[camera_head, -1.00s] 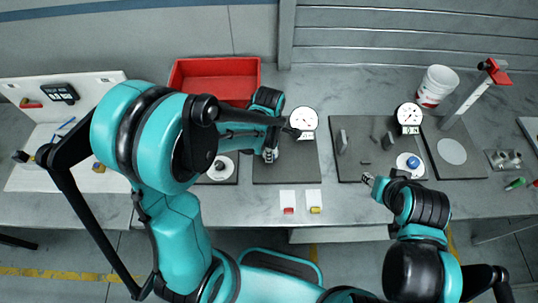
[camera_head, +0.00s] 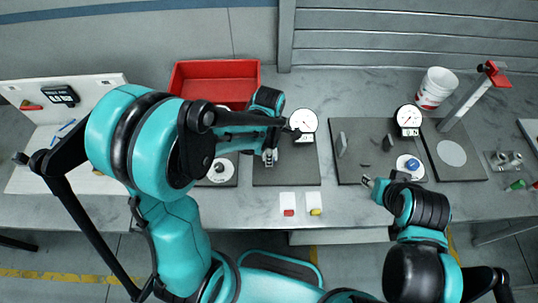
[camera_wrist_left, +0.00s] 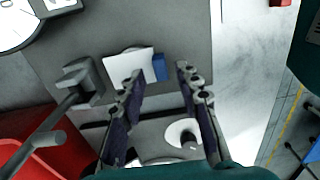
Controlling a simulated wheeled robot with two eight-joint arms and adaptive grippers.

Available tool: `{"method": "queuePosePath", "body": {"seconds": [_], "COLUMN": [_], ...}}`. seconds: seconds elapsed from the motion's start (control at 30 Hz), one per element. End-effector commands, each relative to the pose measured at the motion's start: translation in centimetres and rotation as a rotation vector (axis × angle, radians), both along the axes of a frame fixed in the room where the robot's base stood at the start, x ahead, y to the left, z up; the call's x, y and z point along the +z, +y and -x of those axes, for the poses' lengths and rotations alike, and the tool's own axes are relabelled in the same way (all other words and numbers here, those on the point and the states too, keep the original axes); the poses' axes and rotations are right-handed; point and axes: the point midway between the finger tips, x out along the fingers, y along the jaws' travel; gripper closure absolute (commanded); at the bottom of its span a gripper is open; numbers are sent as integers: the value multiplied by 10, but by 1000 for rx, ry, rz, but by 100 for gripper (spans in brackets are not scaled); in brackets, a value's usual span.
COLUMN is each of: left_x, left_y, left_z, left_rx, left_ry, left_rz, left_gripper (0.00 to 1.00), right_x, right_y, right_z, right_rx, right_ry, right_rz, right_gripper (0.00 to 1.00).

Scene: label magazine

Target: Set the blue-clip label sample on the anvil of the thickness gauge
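The blue-clip label sample shows in the left wrist view as a white square (camera_wrist_left: 128,63) with a blue clip (camera_wrist_left: 160,67) on its right side. It lies over the dark base plate, just beyond my left fingertips; a rounded edge shows behind it, perhaps the anvil. My left gripper (camera_wrist_left: 159,78) is open, with a clear gap between its fingers and the label. In the head view my left gripper (camera_head: 269,157) is over the left base plate and hides the sample. The gauge dial (camera_head: 303,121) stands at that plate's back. My right gripper (camera_head: 368,181) is by the right plate's front edge.
Labels with a red clip (camera_head: 288,204) and a yellow clip (camera_head: 314,204) lie in front. A red bin (camera_head: 214,82) stands behind. A grey block with a rod (camera_wrist_left: 82,78) is beside the sample.

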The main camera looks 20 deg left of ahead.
Motion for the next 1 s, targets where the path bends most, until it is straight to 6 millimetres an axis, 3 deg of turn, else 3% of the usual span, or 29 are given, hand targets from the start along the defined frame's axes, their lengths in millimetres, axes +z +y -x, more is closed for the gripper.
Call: {"method": "queuePosePath", "body": {"seconds": [0.3,0.67,0.77,1.0], "left_x": [74,112,125,156], "left_y": [0,3,10,32], "left_z": [0,5,15,55], "left_rx": [0,-79,-270,-1010], "left_ry": [0,-27,-94,-330], "left_rz": [0,2,-2,-158], "left_gripper": [66,66,66,66], "right_x": [22,27,27,27], "right_y": [0,0,0,0], "right_z": [0,0,0,0], "right_rx": [0,0,0,0], "right_ry": [0,0,0,0], "right_rz": [0,0,0,0], "right_gripper": [60,60,60,60]}}
